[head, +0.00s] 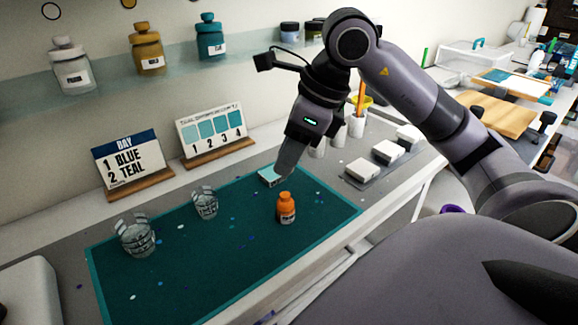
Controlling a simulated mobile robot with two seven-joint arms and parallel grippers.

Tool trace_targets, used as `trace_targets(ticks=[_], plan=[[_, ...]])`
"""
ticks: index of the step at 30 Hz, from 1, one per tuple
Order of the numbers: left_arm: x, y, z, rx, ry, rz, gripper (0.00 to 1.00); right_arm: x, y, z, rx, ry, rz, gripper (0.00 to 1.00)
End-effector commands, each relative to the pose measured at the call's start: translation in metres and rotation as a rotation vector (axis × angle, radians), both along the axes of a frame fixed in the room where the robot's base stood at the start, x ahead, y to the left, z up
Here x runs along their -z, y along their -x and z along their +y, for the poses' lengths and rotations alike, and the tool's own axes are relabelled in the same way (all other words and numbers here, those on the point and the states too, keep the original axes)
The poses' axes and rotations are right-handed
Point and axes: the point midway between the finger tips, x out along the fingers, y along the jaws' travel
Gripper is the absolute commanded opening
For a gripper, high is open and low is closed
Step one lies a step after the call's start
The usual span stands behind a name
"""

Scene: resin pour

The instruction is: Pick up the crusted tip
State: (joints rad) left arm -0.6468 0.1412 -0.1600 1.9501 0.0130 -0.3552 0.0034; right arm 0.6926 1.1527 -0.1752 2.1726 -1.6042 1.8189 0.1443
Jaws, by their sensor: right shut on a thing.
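My right gripper (284,165) points down over the back of the teal mat (165,285). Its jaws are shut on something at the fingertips. The fingers hide what is held, and I cannot make out a crusted tip. A small pale-teal block (268,177) lies at the mat's back edge, just left of the fingertips and partly behind them; I cannot tell whether they touch it. An orange bottle (286,209) stands upright on the mat, in front of the fingertips and apart from them. My left gripper is not in view.
Two clear cups (138,240) (205,204) stand on the mat's left part, amid small coloured flecks. Sign cards (128,160) (211,130) stand behind. White blocks (361,172) sit on a grey tray at right. Jars (148,52) line a glass shelf above. The mat's front is mostly clear.

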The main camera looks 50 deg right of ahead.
Motion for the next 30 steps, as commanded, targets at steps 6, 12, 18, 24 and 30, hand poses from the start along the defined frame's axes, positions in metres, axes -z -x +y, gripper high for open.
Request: trace_targets(ticks=[6,12,18,24,30], plan=[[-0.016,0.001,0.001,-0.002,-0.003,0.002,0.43,-0.052,-0.001,0.000,-0.001,-0.001,-0.006,0.02],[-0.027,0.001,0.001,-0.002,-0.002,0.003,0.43,-0.092,-0.001,0.001,-0.001,-0.002,-0.005,0.02],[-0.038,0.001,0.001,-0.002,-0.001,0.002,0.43,-0.120,0.000,0.000,0.000,0.000,-0.001,0.02],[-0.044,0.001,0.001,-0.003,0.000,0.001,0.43,-0.134,0.000,0.000,0.000,0.000,0.000,0.02],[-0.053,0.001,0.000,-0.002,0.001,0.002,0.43,-0.145,0.000,0.000,0.000,-0.001,0.001,0.02]])
